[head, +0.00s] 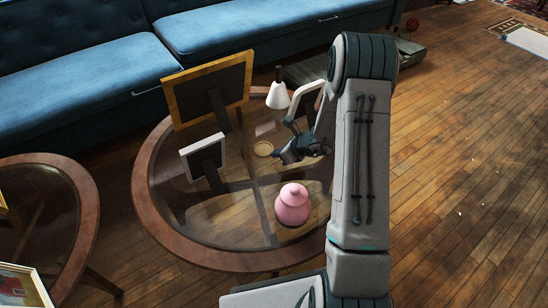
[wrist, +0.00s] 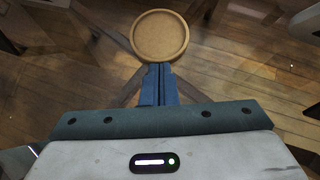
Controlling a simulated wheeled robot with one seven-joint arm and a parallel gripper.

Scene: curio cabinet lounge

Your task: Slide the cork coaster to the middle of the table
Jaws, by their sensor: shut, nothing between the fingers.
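The cork coaster (head: 263,149) is a small round tan disc with a raised rim. It lies flat on the glass top of the round wooden-rimmed table (head: 146,207), towards the back of it. In the wrist view the coaster (wrist: 160,37) is at the top centre, just beyond my fingertips. My gripper (head: 279,155) is low over the table, just right of the coaster in the head view. Its blue fingers (wrist: 158,70) are closed together with nothing between them. The fingertips overlap or touch the coaster's near edge; I cannot tell whether they make contact.
On the same table stand a pink lidded jar (head: 292,205), a gold frame (head: 176,100), a white frame (head: 188,165), another pale frame (head: 303,98) and a white bell-shaped item (head: 278,97). A second round table (head: 80,175) is at left. Blue sofas (head: 90,75) stand behind.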

